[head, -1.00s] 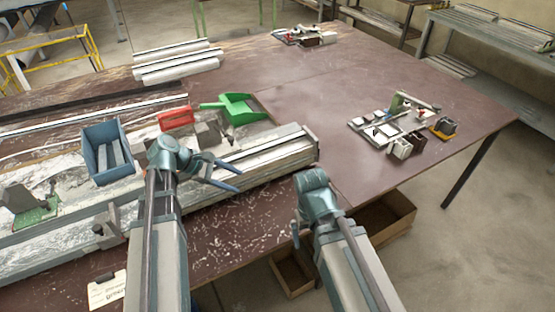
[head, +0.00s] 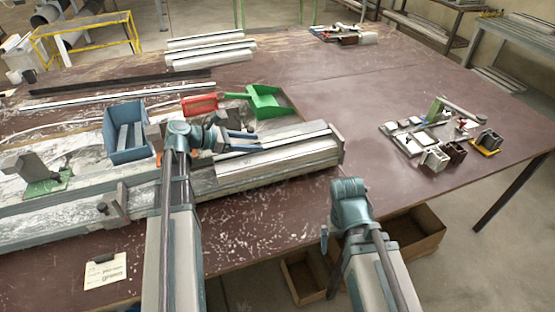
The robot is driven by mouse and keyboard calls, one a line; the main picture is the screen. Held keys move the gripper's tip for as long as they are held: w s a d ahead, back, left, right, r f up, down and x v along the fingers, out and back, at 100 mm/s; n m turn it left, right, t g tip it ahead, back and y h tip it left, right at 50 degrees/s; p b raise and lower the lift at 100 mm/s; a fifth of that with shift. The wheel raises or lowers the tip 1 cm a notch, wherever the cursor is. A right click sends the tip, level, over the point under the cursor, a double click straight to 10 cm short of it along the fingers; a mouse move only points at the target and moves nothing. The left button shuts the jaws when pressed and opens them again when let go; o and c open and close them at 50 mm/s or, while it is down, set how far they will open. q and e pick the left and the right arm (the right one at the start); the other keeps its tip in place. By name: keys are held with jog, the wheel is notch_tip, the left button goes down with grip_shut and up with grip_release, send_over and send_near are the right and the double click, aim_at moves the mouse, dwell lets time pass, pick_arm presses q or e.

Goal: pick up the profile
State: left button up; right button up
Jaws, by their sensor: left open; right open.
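A long pale metal profile (head: 280,151) lies along the right part of the clamp bench (head: 60,232). My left gripper (head: 246,141) is open above the bench, over or near the profile's left end. Its fingers point right, and I cannot tell whether they touch anything. My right gripper (head: 325,242) is open and empty in front of the table's front edge; its fingers are mostly hidden behind its wrist. Other profiles (head: 210,48) lie stacked at the back, and a thin long one (head: 115,97) lies at the left.
A blue bin (head: 125,133), a red bin (head: 199,104) and a green dustpan (head: 265,103) stand behind the bench. Small parts (head: 430,140) lie at the right. A paper tag (head: 106,270) lies in front. The table's middle right is clear.

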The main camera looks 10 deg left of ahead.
aim_at(280, 142)
pick_arm(q)
jog(key=shift+x, duration=1)
jog(key=x, duration=0.1)
jog(key=b+x, duration=0.1)
jog(key=x, duration=0.3)
jog(key=shift+w+d+r+b, duration=0.2)
jog(key=shift+w+r+b, duration=0.05)
jog(key=shift+r+b, duration=0.1)
grip_shut()
jog(key=shift+r, duration=0.1)
dwell(0.4)
